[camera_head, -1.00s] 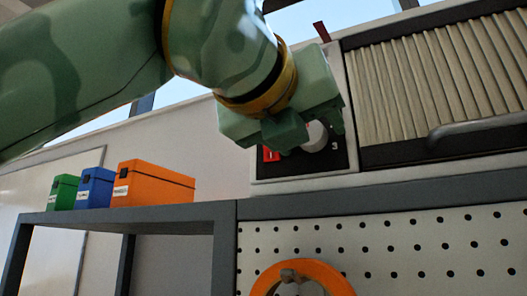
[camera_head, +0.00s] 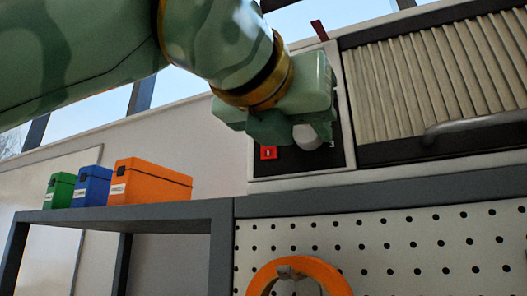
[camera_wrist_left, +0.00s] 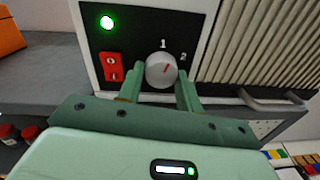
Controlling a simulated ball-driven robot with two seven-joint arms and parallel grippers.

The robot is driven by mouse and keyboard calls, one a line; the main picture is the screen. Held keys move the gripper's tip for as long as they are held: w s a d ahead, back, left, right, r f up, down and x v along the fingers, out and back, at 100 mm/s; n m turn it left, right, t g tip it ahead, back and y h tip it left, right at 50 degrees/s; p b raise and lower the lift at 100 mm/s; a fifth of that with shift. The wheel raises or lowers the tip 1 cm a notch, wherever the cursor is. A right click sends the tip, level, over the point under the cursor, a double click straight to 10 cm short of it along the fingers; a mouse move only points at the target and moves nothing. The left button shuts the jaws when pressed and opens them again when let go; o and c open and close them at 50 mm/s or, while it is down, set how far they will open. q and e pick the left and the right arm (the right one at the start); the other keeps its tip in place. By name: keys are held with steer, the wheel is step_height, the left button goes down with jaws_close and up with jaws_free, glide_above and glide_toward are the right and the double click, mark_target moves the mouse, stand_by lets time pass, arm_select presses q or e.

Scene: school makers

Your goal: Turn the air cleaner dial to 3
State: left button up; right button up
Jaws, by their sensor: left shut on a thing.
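The air cleaner's dial (camera_wrist_left: 161,70) is a round pale grey knob on a black panel (camera_wrist_left: 140,24). Its red mark points up and right, between the printed 1 and 2; no 3 can be read now. My left gripper (camera_wrist_left: 160,82) has one green finger on each side of the dial and is shut on it. In the head view the dial (camera_head: 306,137) shows partly below my left gripper (camera_head: 292,128). A red switch (camera_wrist_left: 112,66) is left of the dial, and a lit green lamp (camera_wrist_left: 106,22) is above the switch. My right gripper is not in view.
The slatted grille (camera_head: 440,85) with a grey handle (camera_head: 475,125) is right of the panel. Orange (camera_head: 150,184), blue (camera_head: 92,187) and green (camera_head: 60,191) boxes stand on the grey shelf (camera_head: 120,212) at left. A pegboard (camera_head: 400,250) with an orange ring (camera_head: 300,268) is below.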

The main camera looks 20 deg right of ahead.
arm_select(q)
steer(key=m, duration=0.4)
steer(key=shift+r, duration=0.1)
steer(key=m+p, duration=0.1)
steer(key=m, duration=0.4)
steer(key=shift+a+r+m+y, duration=0.1)
steer(key=shift+m+y, duration=0.2)
steer(key=m+p, duration=0.1)
steer(key=m, duration=0.4)
steer(key=shift+y+p, duration=0.3)
steer(key=shift+p, duration=0.05)
steer(key=m+p, duration=0.1)
steer(key=m, duration=0.3)
steer(key=shift+m+t, duration=0.3)
steer(key=shift+t, duration=0.1)
steer(key=o, duration=1)
